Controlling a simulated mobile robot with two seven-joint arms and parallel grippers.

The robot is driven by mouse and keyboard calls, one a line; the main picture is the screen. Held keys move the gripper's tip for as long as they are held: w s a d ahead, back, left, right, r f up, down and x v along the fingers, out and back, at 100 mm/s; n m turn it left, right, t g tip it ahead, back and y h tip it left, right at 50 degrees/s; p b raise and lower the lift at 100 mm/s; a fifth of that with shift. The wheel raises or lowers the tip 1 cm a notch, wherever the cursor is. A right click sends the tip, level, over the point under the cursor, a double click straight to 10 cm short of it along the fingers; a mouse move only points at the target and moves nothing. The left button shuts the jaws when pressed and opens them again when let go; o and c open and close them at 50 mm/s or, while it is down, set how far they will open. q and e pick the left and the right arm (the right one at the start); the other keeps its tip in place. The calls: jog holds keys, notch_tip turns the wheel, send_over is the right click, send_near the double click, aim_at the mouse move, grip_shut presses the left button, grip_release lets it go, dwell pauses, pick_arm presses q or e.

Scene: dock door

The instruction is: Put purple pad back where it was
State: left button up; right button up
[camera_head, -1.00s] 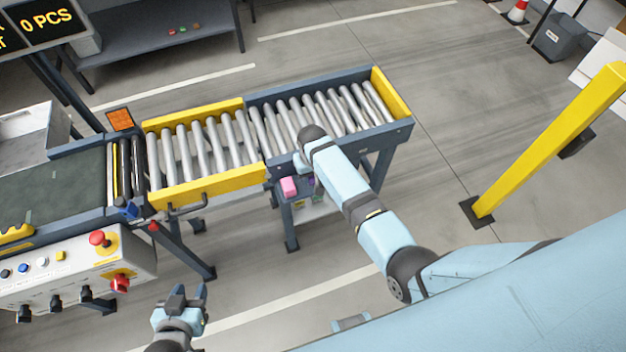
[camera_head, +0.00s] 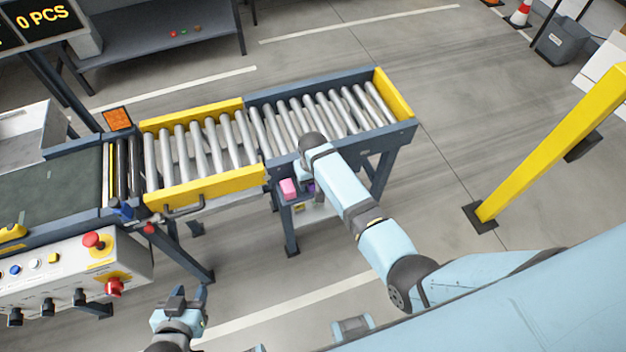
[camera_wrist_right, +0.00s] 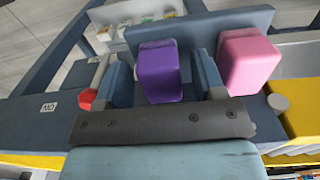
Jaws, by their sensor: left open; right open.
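The purple pad (camera_wrist_right: 160,72) stands between the two spread fingers of my right gripper (camera_wrist_right: 163,82) in the right wrist view, with gaps showing beside it. In the head view only a sliver of the purple pad (camera_head: 309,188) shows beside my right arm. My right gripper is open at the near side of the roller conveyor, mostly hidden by its own arm in the head view. A pink pad (camera_wrist_right: 247,62) is just right of the right finger; it also shows in the head view (camera_head: 289,188). My left gripper (camera_head: 187,294) is open and empty at lower left.
The roller conveyor (camera_head: 215,180) has yellow and dark blue rails and bare rollers. A control box (camera_head: 65,265) with a red stop button is at left. In the right wrist view a red knob (camera_wrist_right: 87,98) is left of the gripper. A yellow post (camera_head: 550,145) stands at right.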

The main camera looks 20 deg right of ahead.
notch_tip(320, 180, up, 10)
jog(key=p, duration=1)
jog(key=shift+f, duration=0.15)
jog(key=shift+r, duration=0.25)
pick_arm(q)
notch_tip(320, 180, up, 8)
jog(key=a, duration=0.1)
jog(key=shift+s+n+y, duration=0.3)
jog(key=shift+y, duration=0.1)
pick_arm(e)
jog(key=shift+r, duration=0.95)
